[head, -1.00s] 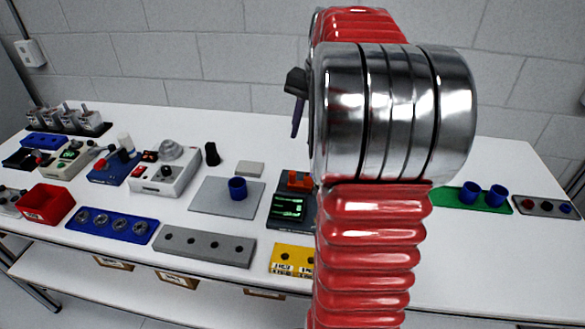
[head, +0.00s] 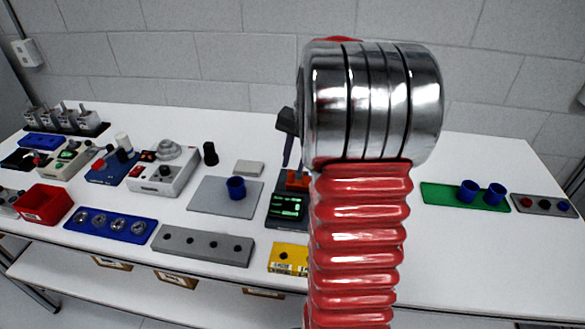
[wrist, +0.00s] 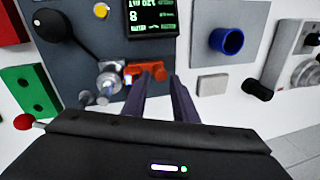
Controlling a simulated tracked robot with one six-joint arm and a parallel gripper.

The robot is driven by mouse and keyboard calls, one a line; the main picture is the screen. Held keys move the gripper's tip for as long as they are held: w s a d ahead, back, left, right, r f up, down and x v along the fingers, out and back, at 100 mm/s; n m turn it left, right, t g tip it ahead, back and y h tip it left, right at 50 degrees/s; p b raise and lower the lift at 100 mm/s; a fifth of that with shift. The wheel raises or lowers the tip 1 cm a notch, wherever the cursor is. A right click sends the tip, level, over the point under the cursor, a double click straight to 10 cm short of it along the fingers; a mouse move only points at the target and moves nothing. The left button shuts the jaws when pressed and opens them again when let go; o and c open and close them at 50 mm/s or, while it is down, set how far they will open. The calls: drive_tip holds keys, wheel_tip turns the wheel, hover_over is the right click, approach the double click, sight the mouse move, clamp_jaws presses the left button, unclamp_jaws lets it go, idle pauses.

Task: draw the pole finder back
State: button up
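An orange part (wrist: 147,70), which I take to be the pole finder, sits on a dark grey instrument board (wrist: 95,30) beside a silver round part (wrist: 109,80). In the head view the orange part (head: 297,180) lies behind the lit green display (head: 287,206), partly hidden by my arm. My gripper (wrist: 165,77) has its two dark purple fingers apart, with a gap between them. In the head view my gripper (head: 287,164) points down just above the board.
A black lever (wrist: 50,25) and a yellow knob (wrist: 100,10) are on the same board. A grey plate with a blue cup (head: 236,188) stands left of it. A yellow block (head: 287,258) is in front.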

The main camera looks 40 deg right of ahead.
drive_tip(key=shift+w+a+f, duration=0.1)
drive_tip(key=shift+w+f, duration=0.05)
drive_tip(key=shift+f, duration=0.6)
drive_tip(key=shift+w+a+f, duration=0.1)
drive_tip(key=shift+f, duration=0.6)
clamp_jaws()
